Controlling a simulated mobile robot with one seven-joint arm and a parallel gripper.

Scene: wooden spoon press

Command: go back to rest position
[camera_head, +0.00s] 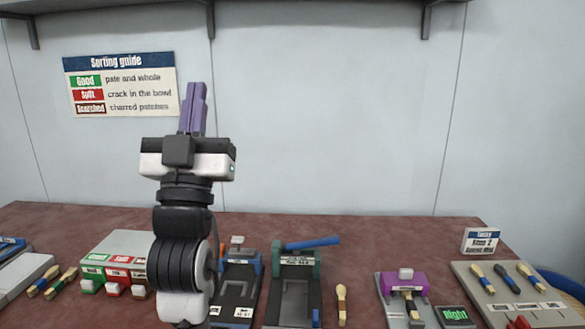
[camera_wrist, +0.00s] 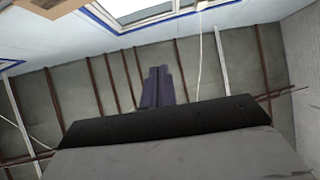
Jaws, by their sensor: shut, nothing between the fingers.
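My gripper (camera_head: 193,108) stands upright in the head view, left of the middle, with its purple fingers pointing up. The fingers are together and hold nothing. It is well above the table (camera_head: 355,228), in front of the wall and beside the sorting guide sign. In the wrist view the shut fingers (camera_wrist: 158,86) point toward the ceiling, with no object near them. My arm hides part of the table and the things behind it.
Sorting buttons (camera_head: 115,275) stand at the left. A blue press (camera_head: 238,290) and a green press (camera_head: 295,290) stand mid-table. A spoon (camera_head: 341,304) lies right of them. A purple device (camera_head: 402,287) and a grey tray (camera_head: 505,311) with spoons are at the right. A shelf (camera_head: 320,3) runs overhead.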

